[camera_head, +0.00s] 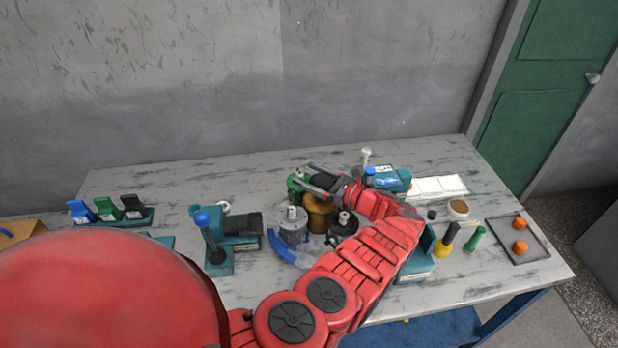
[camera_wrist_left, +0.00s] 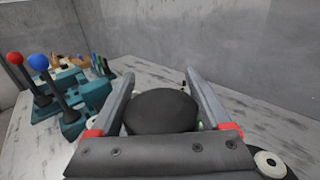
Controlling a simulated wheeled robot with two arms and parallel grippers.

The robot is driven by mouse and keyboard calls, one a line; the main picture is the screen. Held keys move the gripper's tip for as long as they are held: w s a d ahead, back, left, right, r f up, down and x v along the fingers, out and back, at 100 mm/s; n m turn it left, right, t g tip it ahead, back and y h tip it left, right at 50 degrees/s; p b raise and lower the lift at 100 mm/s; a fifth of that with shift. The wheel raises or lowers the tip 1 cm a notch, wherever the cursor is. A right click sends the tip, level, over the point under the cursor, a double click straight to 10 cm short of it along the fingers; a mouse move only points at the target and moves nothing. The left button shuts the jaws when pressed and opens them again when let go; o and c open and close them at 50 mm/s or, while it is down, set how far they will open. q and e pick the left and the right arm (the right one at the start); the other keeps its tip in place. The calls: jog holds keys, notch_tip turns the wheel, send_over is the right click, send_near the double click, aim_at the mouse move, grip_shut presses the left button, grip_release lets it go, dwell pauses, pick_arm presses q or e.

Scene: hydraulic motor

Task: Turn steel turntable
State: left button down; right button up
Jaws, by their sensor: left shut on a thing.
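The turntable (camera_head: 303,253) is a pale plate in the middle of the bench in the head view, with a blue curved piece on its near rim. It carries a grey cylinder (camera_head: 292,228), a brown one (camera_head: 319,215), a green one (camera_head: 295,188) and a dark one (camera_head: 343,222). My left gripper (camera_head: 311,181) reaches over its far side. In the left wrist view, its fingers (camera_wrist_left: 158,90) are shut on a black round part (camera_wrist_left: 162,112), one on each side. My red arm hides the turntable's right side. My right gripper is out of view.
A blue-knobbed lever (camera_head: 207,235) and a black motor-like unit (camera_head: 243,224) stand left of the turntable. A teal unit (camera_head: 393,179) stands to the right. A dark tray with orange knobs (camera_head: 541,248) lies at the right edge. The wall is behind the bench.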

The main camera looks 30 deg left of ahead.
aim_at(332, 185)
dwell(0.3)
pick_arm(q)
grip_release()
jog(key=shift+d, duration=0.1)
jog(key=d+b, duration=0.2)
jog(key=d, duration=0.1)
jog(key=d+b, duration=0.2)
jog(key=d, duration=0.1)
jog(key=shift+w+d+f, duration=0.1)
jog(key=shift+d+f, duration=0.1)
jog(key=shift+d, duration=0.2)
jog(key=shift+d+r, duration=0.1)
jog(key=shift+d, duration=0.2)
jog(key=shift+r, duration=0.1)
